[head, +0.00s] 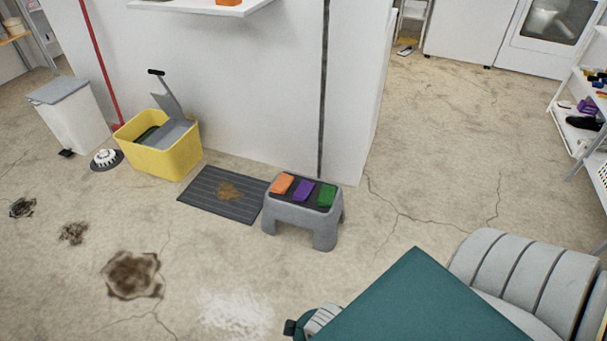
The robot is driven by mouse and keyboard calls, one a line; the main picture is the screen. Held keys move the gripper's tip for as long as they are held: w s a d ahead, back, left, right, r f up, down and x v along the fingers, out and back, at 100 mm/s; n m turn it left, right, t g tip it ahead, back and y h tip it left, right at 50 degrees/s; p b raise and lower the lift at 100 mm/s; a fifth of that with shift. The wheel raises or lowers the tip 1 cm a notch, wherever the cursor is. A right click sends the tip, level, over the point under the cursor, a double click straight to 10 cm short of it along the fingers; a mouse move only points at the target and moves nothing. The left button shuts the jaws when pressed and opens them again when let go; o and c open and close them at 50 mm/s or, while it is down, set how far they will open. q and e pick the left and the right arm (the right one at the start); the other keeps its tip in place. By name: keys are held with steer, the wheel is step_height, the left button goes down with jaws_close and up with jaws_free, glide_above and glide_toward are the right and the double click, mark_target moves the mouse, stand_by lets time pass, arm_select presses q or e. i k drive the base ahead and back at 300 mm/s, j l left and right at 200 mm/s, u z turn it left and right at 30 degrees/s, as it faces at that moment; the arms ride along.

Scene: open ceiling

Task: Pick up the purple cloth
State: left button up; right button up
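The purple cloth (303,190) lies folded flat on the dark top of a small grey step stool (323,231). It sits in the middle, between an orange cloth (282,183) on its left and a green cloth (327,195) on its right. The stool stands on the floor near the corner of a white wall block. Neither of my grippers shows in the head view.
A dark ribbed mat (207,200) with a brown stain lies left of the stool. A yellow bucket (165,160) and a white bin (74,122) stand further left. A white shelf (566,122) stands at right. Floor before the stool is clear. Teal and grey shapes at bottom right are unclear.

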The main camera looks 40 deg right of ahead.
mark_target(302, 193)
steer(key=z, duration=1.7)
steer(key=i+j, duration=0.05)
